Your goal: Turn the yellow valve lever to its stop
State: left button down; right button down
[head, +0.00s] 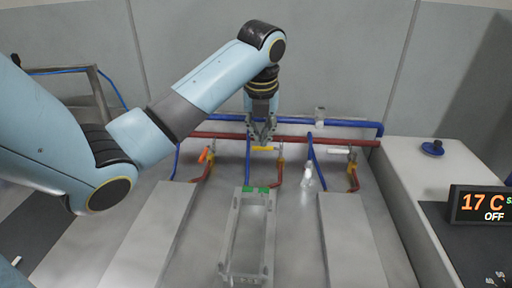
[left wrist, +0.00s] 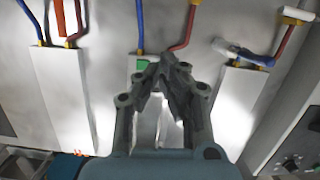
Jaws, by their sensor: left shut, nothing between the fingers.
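I cannot make out the yellow lever in that view. My right gripper is not in view.
An orange lever (head: 206,155) is to the left and a white lever (head: 338,151) to the right. Red and blue pipes (head: 330,140) run along the wall. A display (head: 482,206) is at the right.

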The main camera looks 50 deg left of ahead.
pick_arm(q)
jog(key=x, duration=0.8)
jog(key=shift+w+a+f, duration=0.15)
jog(key=shift+a+f, duration=0.05)
jog(key=shift+f, duration=0.15)
jog(key=shift+w+a+f, duration=0.1)
jog(key=shift+w+a, duration=0.75)
jog(key=shift+w, duration=0.05)
jog(key=shift+w+a+f, duration=0.15)
jog(key=shift+w+a, duration=0.25)
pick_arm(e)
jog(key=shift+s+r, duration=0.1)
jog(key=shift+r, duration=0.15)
